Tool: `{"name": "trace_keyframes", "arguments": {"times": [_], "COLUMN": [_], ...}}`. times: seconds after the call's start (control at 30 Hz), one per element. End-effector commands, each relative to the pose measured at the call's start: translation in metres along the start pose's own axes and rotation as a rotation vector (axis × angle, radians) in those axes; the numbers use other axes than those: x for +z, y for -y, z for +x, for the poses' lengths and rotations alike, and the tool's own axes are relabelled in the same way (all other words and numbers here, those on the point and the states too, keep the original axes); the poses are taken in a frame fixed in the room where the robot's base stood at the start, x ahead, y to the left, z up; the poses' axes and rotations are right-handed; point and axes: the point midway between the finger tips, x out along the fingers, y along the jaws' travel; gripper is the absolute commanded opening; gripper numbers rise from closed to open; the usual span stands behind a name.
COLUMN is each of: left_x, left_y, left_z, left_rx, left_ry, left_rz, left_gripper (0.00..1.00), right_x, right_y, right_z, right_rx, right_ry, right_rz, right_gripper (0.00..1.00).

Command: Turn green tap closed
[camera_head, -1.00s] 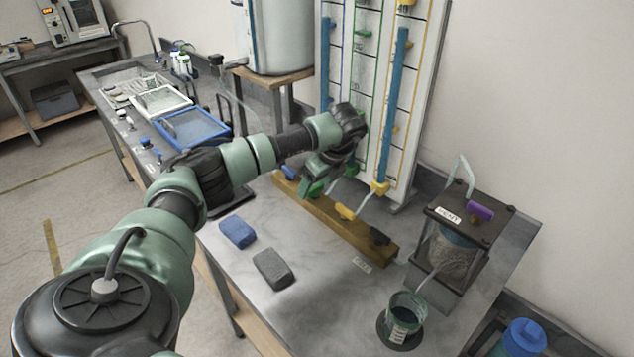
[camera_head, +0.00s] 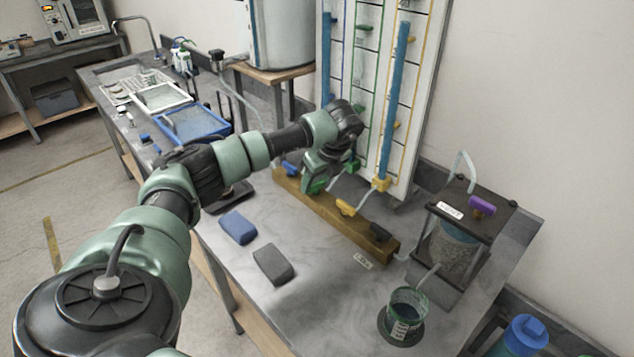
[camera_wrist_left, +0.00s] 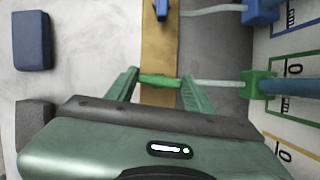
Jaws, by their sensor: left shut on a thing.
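The green tap (camera_wrist_left: 158,81) sits on the wooden bar, and in the left wrist view its handle lies across the bar between my fingers. My left gripper (camera_wrist_left: 158,92) is shut on the green tap, with a green finger at each end of the handle. In the head view my left gripper (camera_head: 316,184) reaches down to the bar and mostly hides the tap. A clear tube runs from the tap to the green fitting (camera_wrist_left: 256,84) at the board. My right gripper is not in view.
The wooden bar (camera_head: 360,234) also carries a blue tap (camera_head: 290,168), a yellow tap (camera_head: 345,207) and a black tap (camera_head: 379,232). A blue block (camera_head: 238,228) and a grey block (camera_head: 273,264) lie in front. A framed vessel (camera_head: 455,240) and a cup (camera_head: 406,308) stand to the right.

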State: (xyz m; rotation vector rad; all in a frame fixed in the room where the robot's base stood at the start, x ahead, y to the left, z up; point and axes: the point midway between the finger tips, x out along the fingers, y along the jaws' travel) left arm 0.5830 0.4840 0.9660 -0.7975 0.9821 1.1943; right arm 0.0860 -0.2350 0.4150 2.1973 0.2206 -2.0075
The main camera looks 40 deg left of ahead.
Motion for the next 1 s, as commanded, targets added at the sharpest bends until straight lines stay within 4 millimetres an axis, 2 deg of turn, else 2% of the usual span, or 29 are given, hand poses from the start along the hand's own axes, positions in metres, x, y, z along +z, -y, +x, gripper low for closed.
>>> {"name": "trace_keyframes", "arguments": {"times": [0.6,1.0], "left_x": [0.0,0.002], "left_y": [-0.004,-0.005], "left_z": [0.004,0.003], "left_rx": [-0.216,-0.361], "left_ry": [0.001,0.0], "left_rz": [0.515,0.864], "left_gripper": [0.12,0.12], "right_x": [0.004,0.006], "right_y": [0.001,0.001], "right_z": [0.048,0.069], "right_rx": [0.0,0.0], "right_ry": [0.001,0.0], "right_rz": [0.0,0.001], "right_gripper": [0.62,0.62]}}
